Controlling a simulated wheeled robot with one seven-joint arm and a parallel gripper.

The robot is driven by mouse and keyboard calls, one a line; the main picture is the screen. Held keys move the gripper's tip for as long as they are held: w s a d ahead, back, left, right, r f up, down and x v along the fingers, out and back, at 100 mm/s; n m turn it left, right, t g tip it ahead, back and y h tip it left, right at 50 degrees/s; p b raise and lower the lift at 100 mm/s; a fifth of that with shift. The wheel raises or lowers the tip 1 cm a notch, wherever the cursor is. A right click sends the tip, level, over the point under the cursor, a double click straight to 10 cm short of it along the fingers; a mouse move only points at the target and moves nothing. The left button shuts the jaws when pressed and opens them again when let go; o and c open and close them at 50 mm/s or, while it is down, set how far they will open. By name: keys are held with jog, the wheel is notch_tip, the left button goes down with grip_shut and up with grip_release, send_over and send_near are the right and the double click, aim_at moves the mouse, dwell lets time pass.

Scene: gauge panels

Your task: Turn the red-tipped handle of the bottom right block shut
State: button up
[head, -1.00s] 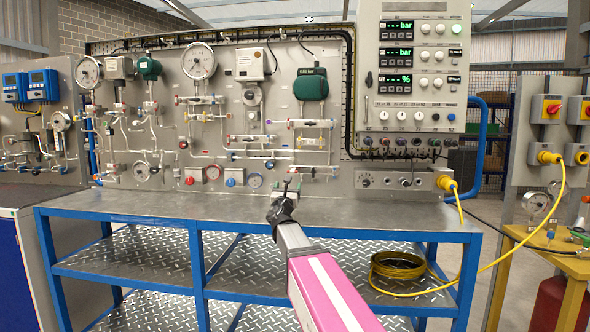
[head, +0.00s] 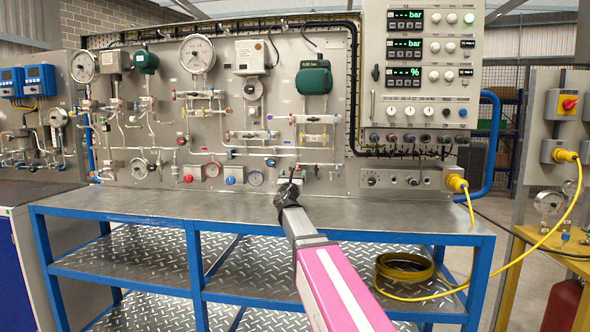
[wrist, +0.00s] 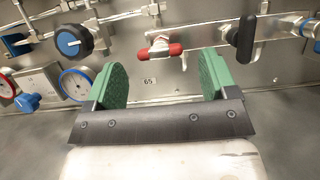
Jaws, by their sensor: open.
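The red-tipped handle (wrist: 175,49) shows in the wrist view as a short bar with red ends, mounted on a metal valve block against the grey panel. It lies nearly level, with its left end slightly lower. My gripper (wrist: 163,72) is open, with one green-padded finger to the lower left of the handle and one to the lower right. The handle appears just beyond the fingertips, and I see no contact. In the head view my gripper (head: 290,183) is at the panel's lower right, and my arm hides the handle there.
A black lever (wrist: 247,38) stands upright close to the right finger. A blue knob (wrist: 73,41) and round gauges are on the left. A label marked 65 (wrist: 149,82) is below the handle. The steel bench top (head: 150,203) is largely clear.

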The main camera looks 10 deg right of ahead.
jog(key=x, duration=0.6)
jog(key=shift+s, duration=0.1)
jog(key=c, duration=0.9)
jog(key=shift+c, duration=0.2)
